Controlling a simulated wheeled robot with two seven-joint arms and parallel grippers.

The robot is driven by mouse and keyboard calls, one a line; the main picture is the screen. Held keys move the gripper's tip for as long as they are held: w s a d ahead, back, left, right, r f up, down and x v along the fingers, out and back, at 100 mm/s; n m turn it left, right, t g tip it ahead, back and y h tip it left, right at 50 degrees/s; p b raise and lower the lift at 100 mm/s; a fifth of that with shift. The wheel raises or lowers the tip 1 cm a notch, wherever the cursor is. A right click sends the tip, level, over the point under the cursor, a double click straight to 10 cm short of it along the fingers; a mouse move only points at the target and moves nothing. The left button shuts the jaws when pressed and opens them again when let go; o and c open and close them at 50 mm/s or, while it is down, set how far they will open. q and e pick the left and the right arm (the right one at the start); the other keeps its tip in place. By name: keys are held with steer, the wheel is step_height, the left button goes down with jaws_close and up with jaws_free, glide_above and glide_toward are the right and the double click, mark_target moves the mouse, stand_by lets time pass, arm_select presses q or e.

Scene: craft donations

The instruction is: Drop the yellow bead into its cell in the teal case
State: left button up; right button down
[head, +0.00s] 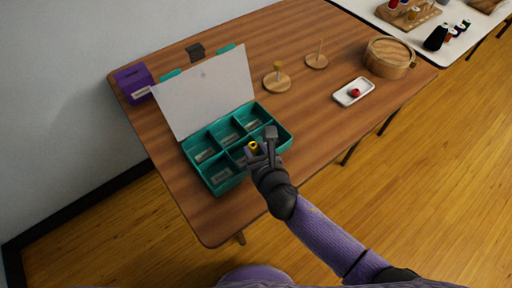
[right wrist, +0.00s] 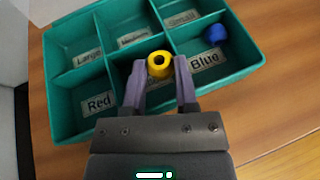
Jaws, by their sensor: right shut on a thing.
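The teal case (head: 222,190) stands open on the table, its pale lid (head: 205,92) raised. My right gripper (right wrist: 160,82) is shut on the yellow bead (right wrist: 159,65) and holds it over the front row of cells, around the middle one; the bead also shows in the head view (head: 253,145). The Red label (right wrist: 98,103) is in the front cell left of the gripper and the Blue label (right wrist: 205,60) is to its right. A blue bead (right wrist: 217,34) lies in the Blue cell. The middle front label is mostly hidden by the gripper. My left gripper is out of view.
A purple box (head: 134,82) stands left of the lid. Two wooden discs with pegs (head: 277,82) (head: 317,61), a white dish (head: 346,98) with a red bead (head: 354,93), and a round wooden box (head: 389,58) stand behind and right.

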steer(key=shift+r, duration=0.1)
steer(key=shift+c, duration=1.5)
jaws_free()
steer(key=shift+s+r, duration=0.1)
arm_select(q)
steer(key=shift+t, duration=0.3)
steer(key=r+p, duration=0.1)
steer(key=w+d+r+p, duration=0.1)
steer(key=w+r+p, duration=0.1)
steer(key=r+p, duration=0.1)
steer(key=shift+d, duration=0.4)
arm_select(e)
steer(key=v, duration=0.9)
steer(key=shift+s, duration=0.35)
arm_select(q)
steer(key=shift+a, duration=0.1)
arm_select(e)
steer(key=shift+d, duration=0.15)
